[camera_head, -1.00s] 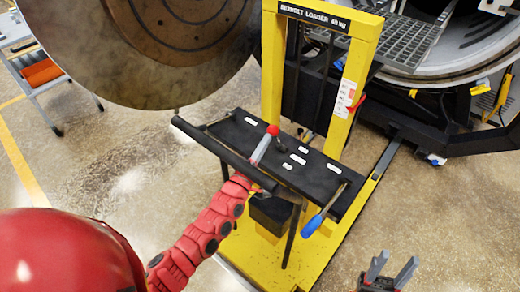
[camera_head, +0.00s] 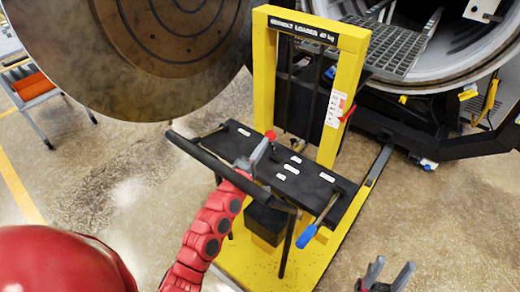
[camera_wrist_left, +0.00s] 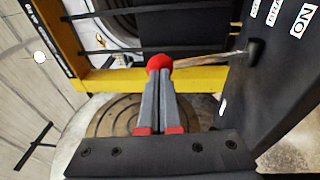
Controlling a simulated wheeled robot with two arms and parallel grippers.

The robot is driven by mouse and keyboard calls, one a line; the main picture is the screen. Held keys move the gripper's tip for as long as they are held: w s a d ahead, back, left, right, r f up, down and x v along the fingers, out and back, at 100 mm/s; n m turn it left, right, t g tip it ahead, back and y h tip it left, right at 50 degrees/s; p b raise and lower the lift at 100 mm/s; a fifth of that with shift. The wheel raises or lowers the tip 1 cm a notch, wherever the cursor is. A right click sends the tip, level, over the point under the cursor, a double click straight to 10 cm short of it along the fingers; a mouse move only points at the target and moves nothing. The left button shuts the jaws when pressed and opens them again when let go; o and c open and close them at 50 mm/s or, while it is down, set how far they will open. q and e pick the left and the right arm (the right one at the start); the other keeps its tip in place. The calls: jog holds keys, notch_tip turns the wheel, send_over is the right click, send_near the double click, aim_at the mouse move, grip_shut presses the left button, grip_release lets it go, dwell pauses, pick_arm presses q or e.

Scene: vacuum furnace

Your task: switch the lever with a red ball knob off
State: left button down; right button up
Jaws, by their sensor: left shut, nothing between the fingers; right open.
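The lever's red ball knob (camera_head: 270,134) stands above the black panel of the yellow loader. In the left wrist view the red ball (camera_wrist_left: 159,62) is at the end of a thin rod (camera_wrist_left: 205,61) that runs right to a dark socket on the panel. My left gripper (camera_head: 264,146) is shut with nothing between its fingers. Its fingertips (camera_wrist_left: 158,82) are right at the ball and overlap its lower edge; I cannot tell whether they touch. My right gripper (camera_head: 386,276) is open and empty at the bottom right, away from the loader.
The black panel (camera_head: 240,139) carries several white labels and has a bar along its front edge. A blue-handled lever (camera_head: 307,236) is at its right end. The yellow loader frame (camera_head: 263,75) rises behind. A large round door (camera_head: 100,60) hangs at the upper left.

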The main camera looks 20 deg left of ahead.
aim_at(270, 136)
pick_arm(q)
jog(key=shift+w+d+r+g+p, duration=0.1)
jog(key=shift+w+r+g+p, duration=0.25)
jog(key=shift+w+r, duration=0.35)
jog(key=shift+w+d+p, duration=0.2)
jog(key=shift+d+p, duration=0.1)
jog(key=shift+w+d+r, duration=0.15)
jog(key=shift+w+r, duration=0.05)
jog(key=shift+w, duration=0.4)
jog(key=shift+w+d+r+b, duration=0.1)
jog(key=shift+w+d+b, duration=0.3)
jog(key=shift+w, duration=0.95)
jog(key=shift+w+d+r+b, duration=0.1)
jog(key=shift+w+d+b, duration=0.15)
jog(key=shift+w+d, duration=0.7)
jog(key=shift+w+d+r+b, duration=0.15)
jog(key=shift+w+b, duration=0.15)
jog(key=shift+w, duration=1.4)
jog(key=shift+f, duration=0.1)
jog(key=shift+f, duration=0.1)
